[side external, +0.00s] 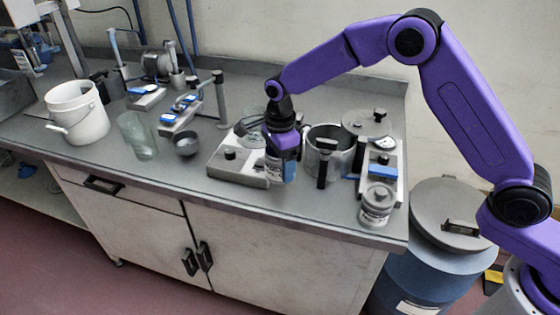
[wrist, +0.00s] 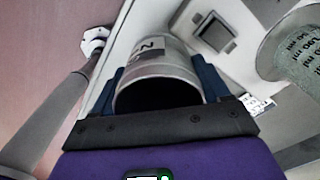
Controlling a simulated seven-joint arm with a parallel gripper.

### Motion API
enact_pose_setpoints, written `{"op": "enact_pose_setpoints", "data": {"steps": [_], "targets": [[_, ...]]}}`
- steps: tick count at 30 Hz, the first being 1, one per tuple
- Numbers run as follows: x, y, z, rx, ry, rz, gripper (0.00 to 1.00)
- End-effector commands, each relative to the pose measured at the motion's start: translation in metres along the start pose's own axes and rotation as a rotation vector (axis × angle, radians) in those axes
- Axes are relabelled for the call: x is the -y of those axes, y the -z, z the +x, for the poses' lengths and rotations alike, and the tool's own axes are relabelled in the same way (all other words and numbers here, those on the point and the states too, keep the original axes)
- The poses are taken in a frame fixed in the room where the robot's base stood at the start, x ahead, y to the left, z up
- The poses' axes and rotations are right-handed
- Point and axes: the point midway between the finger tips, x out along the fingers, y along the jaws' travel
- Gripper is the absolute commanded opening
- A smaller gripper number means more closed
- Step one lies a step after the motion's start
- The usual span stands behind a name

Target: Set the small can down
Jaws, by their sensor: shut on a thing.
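The small can (wrist: 155,62) is a pale metal cylinder with a printed label, and its dark open-looking end faces the wrist camera. My gripper (wrist: 158,90) is shut on it, with a blue finger on either side. In the side external view, my gripper (side external: 282,150) points down over the front part of the counter. The can (side external: 280,169) shows low between the fingers, partly hidden by them. It looks upright. I cannot tell whether its bottom touches the counter.
A grey-white device (side external: 238,166) stands just left of the can. A metal pot (side external: 341,153) with a black handle is to the right. A labelled, lidded jar (side external: 376,205) stands near the right corner. A glass beaker (side external: 137,138) and white bucket (side external: 78,115) are left. The front counter strip is clear.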

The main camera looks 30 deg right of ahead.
Motion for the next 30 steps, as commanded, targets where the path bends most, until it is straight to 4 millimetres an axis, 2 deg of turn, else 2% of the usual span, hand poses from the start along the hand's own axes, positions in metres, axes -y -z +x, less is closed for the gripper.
{"op": "enact_pose_setpoints", "data": {"steps": [16,17,18,19,30], "targets": [[0.000,0.000,0.011,0.000,0.000,0.000,0.39],[0.000,0.000,0.011,0.000,-0.001,0.000,0.82],[0.000,0.000,0.011,0.000,-0.001,0.000,0.95],[0.000,0.000,0.011,0.000,-0.001,0.000,1.00],[0.000,0.000,0.005,0.001,0.002,0.000,1.00]]}}
